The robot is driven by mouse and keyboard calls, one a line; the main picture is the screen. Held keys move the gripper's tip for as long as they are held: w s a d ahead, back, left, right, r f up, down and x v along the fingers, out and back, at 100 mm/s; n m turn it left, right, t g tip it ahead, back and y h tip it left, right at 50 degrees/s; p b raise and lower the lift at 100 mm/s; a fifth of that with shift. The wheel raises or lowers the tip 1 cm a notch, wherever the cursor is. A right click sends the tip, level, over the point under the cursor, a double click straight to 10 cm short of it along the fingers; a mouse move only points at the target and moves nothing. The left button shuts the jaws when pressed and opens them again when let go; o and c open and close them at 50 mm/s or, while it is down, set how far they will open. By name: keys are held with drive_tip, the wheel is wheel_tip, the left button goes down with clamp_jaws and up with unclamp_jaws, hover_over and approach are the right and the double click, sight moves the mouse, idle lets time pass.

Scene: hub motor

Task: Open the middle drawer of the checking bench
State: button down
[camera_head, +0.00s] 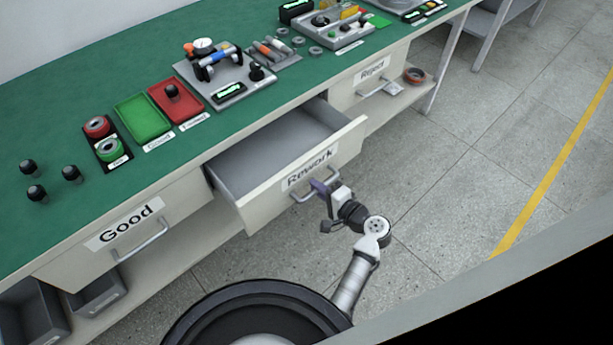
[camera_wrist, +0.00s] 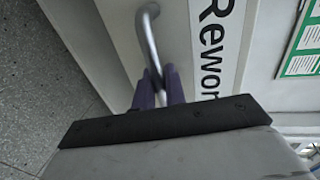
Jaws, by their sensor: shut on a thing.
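The middle drawer (camera_head: 262,192), labelled "Rework", is pulled well out from the green-topped checking bench (camera_head: 60,194). Its inside looks empty. My gripper (camera_head: 320,187) is at the drawer's front and is shut on the metal bar handle (camera_head: 303,196). In the wrist view, the purple fingers (camera_wrist: 159,88) close around the handle (camera_wrist: 147,35), beside the "Rework" label (camera_wrist: 211,45). The finger tips are partly hidden by the gripper body in the head view.
The "Good" drawer (camera_head: 128,240) at left and the "Reject" drawer (camera_head: 368,82) at right are closed. Grey bins (camera_head: 35,312) sit on the lower shelf at left. The bench top carries trays, gauges and several black knobs. The floor (camera_head: 470,150) at right is clear.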

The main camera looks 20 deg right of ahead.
drive_tip(key=f+v, duration=0.2)
drive_tip(key=v, duration=0.8)
drive_tip(key=shift+s+p, duration=0.3)
drive_tip(key=shift+s, duration=0.15)
drive_tip(key=shift+d, duration=0.1)
drive_tip(key=c, duration=1.5)
unclamp_jaws()
drive_tip(key=shift+c, duration=0.2)
drive_tip(key=b+v, duration=0.2)
drive_tip(key=v, duration=1.1)
drive_tip(key=shift+s+b, duration=0.3)
drive_tip(key=shift+s, duration=0.1)
drive_tip(key=shift+d, duration=0.1)
